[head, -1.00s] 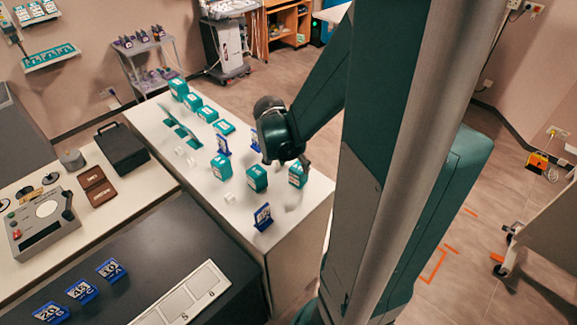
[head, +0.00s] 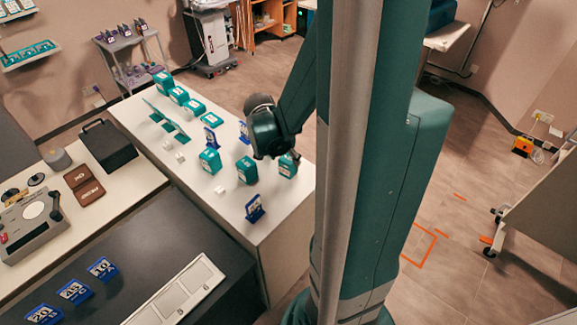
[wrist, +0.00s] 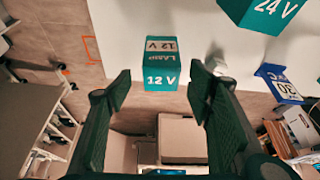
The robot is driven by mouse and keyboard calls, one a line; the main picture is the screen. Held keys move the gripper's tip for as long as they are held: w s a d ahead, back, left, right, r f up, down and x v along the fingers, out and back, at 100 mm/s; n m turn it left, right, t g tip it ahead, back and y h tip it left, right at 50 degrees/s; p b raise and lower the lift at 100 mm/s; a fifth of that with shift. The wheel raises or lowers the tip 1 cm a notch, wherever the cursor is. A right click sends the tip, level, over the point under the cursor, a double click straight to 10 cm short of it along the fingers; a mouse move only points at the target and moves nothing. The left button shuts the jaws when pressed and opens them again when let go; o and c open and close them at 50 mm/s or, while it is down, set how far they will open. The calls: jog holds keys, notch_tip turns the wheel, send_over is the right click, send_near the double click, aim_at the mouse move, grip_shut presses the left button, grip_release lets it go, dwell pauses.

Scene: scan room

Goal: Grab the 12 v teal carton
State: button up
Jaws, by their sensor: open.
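The teal 12 V carton (wrist: 162,64) is in the upper middle of the wrist view, with "12 V" in white on its face and "LAMP 12 V" on a pale label. My gripper (wrist: 159,88) is open, one dark finger low on each side of the carton, with gaps showing and no visible grip. In the head view, a teal carton that seems to be the same one (head: 288,166) stands near the white counter's right edge. My gripper (head: 290,156) is right by it and partly hides it.
A teal 24 V carton (wrist: 262,12) is close by at the wrist view's upper right, with a blue card stand (wrist: 282,84) below it. More teal cartons (head: 209,161) and small white cubes stand on the white counter (head: 228,217).

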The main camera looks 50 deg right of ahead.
aim_at(287, 159)
jog(key=shift+f, duration=0.1)
jog(key=shift+b+x, duration=0.3)
jog(key=shift+x, duration=2.15)
jog(key=shift+w+a, duration=0.1)
jog(key=shift+c, duration=0.7)
jog(key=c, duration=0.8)
